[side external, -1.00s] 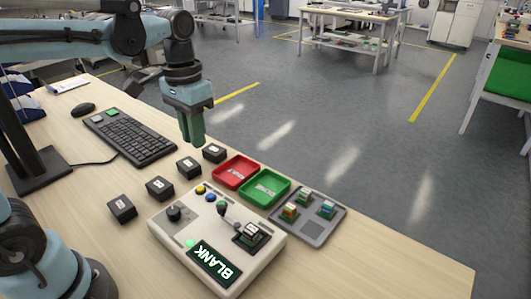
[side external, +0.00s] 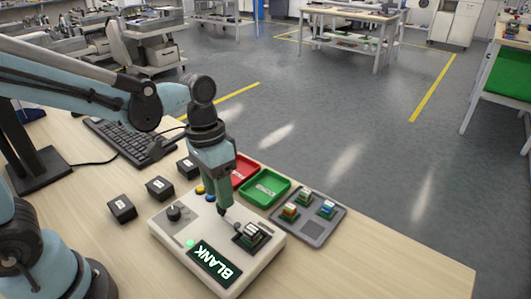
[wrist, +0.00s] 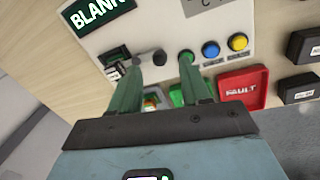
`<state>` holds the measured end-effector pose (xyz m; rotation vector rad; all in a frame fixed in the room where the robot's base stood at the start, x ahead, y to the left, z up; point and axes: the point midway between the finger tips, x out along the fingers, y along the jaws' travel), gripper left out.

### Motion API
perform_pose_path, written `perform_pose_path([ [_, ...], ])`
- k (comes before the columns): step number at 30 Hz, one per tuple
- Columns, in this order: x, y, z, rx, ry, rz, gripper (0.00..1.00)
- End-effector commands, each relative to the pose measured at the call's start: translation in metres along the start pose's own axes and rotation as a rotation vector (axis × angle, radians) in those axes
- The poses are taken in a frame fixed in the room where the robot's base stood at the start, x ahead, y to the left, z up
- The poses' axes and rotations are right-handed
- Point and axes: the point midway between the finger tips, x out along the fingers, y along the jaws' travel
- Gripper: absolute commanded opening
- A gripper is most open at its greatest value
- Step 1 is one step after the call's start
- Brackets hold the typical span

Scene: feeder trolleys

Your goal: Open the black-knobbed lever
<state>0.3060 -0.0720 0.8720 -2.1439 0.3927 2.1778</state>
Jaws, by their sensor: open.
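The black-knobbed lever (wrist: 160,59) sits on the test box, its metal stem reaching from the dark chip socket (wrist: 117,62) toward the green button (wrist: 187,57). My gripper (side external: 222,210) points down, low over the box. Its green fingers are open and empty. In the wrist view the knob appears between the fingertips (wrist: 159,68), one on each side; I cannot tell whether they touch it.
The grey box (side external: 165,236) also carries a black dial (side external: 173,213), blue and yellow buttons (wrist: 224,46) and a display (side external: 213,262) reading BLANK. Red (wrist: 243,86) and green (side external: 266,187) trays, a grey chip tray (side external: 312,233) and several black blocks (side external: 122,208) surround it.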

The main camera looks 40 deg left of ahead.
Motion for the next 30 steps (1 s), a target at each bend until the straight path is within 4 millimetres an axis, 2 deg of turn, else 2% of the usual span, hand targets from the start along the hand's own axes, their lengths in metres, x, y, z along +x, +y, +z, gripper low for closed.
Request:
perform_pose_path([
  [3,0.013,0.0,0.0,0.001,0.0,0.0,0.47],
  [9,0.026,0.0,0.0,0.001,0.0,0.0,0.47],
  [20,0.03,0.0,0.0,0.0,0.0,0.0,0.47],
  [30,0.03,0.0,0.0,0.0,0.0,0.0,0.0],
])
